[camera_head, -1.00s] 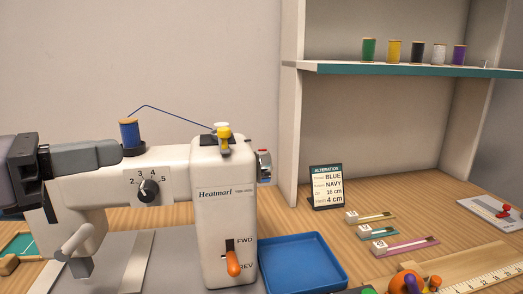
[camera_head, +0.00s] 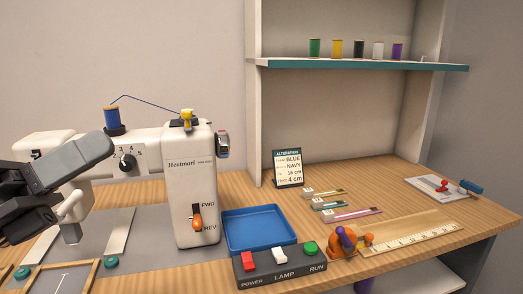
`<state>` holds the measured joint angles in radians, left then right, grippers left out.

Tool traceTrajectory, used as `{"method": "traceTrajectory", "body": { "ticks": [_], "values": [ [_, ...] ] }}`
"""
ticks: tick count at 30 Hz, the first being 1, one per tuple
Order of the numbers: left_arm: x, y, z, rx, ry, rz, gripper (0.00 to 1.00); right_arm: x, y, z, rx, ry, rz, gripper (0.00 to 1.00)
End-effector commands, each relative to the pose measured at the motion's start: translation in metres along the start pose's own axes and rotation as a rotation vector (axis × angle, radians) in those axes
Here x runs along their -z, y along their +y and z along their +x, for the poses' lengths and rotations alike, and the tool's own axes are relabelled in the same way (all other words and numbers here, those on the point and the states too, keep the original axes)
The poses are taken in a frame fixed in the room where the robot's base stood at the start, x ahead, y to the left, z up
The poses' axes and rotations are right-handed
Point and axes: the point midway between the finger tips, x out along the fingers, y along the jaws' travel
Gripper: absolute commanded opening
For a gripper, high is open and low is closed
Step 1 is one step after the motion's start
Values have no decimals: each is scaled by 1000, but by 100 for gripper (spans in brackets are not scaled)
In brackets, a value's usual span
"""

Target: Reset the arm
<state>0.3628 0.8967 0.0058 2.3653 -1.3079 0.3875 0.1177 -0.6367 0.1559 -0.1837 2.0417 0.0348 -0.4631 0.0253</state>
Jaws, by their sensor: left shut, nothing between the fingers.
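My left gripper (camera_head: 100,150) comes in from the left, with grey fingers and a dark body. It is shut and empty, in front of the left part of the white sewing machine (camera_head: 187,180), and hides part of it. I cannot tell whether it touches the machine. A blue thread spool (camera_head: 111,119) stands on top of the machine, with thread running right to a yellow-topped part. My right gripper is not in view.
A blue tray (camera_head: 258,246) lies right of the machine, behind a switch box (camera_head: 283,280). An alteration sign (camera_head: 288,168), a ruler (camera_head: 415,236) and an orange object (camera_head: 343,244) stand or lie on the table. A shelf (camera_head: 362,65) holds several spools.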

Motion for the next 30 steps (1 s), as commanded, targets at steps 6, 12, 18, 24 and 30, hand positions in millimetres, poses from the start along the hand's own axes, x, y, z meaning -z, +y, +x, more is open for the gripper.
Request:
{"method": "traceTrajectory", "body": {
  "ticks": [6, 12, 18, 24, 30],
  "values": [
    [-15, 30, -25, 39, -424, -488, 0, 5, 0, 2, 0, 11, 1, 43],
    [2, 100, -78, -107, -835, -920, 0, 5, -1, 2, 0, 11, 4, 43],
    [82, 169, -149, -424, -1222, -1315, 0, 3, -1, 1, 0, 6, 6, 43],
    [208, 186, -217, -881, -1520, -1652, 0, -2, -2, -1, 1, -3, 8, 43],
    [304, 156, -254, -1286, -1653, -1851, 0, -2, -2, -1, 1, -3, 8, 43]
  ]
}}
